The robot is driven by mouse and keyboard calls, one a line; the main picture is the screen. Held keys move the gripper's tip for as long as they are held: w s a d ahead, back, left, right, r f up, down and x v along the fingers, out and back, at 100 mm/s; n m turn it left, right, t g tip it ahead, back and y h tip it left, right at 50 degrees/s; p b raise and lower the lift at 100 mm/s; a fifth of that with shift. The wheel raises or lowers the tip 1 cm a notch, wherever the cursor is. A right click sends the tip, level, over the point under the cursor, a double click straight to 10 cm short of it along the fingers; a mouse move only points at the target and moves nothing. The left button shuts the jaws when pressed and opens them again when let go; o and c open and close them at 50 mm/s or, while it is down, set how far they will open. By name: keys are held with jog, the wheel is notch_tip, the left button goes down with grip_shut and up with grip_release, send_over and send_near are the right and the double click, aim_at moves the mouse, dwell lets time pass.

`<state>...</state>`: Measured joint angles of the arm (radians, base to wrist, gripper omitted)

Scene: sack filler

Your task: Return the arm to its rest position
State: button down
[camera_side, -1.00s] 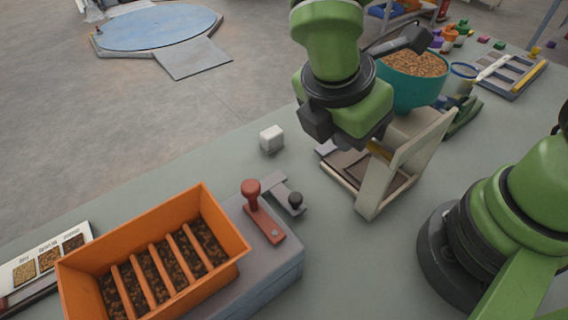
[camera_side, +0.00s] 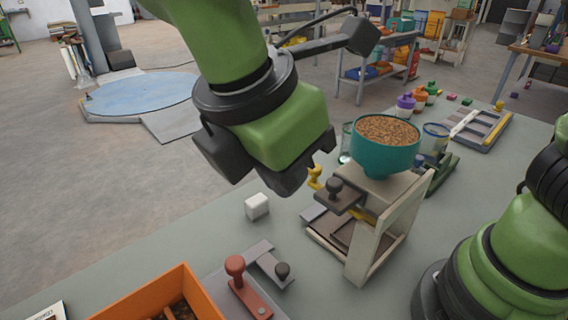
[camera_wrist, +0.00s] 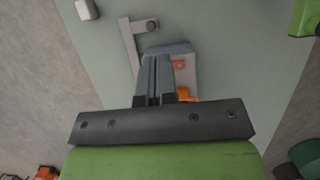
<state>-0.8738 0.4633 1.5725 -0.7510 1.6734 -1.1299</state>
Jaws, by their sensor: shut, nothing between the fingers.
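My gripper (camera_wrist: 156,65) shows in the wrist view with its two grey fingers together, shut and with nothing between them. It is over the bench, above a grey station in that view. In the side view, my gripper's dark body and green wrist are raised above the bench, left of the filler stand; the fingertips are not clearly seen there. The filler stand (camera_side: 372,245) carries a teal hopper (camera_side: 385,158) full of brown grain. No rest mark or cradle for the arm is seen.
A white cube (camera_side: 257,206) stands on the bench. A red-handled lever (camera_side: 247,290) and a black-knobbed grey bracket (camera_side: 272,266) are in front, beside an orange bin (camera_side: 158,296). A grey rack (camera_side: 482,128) and several colored pieces lie at the back right.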

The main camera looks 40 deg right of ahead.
jog(key=s+d+r+m+t+y, duration=0.3)
jog(key=d+m, duration=0.5)
jog(key=m, duration=0.3)
jog(key=s+d+r+m+t+y, duration=0.3)
jog(key=d+m, duration=0.5)
jog(key=m, duration=0.3)
jog(key=shift+s+d+r+t, duration=0.25)
jog(key=shift+s+t, duration=0.2)
jog(key=shift+t, duration=0.15)
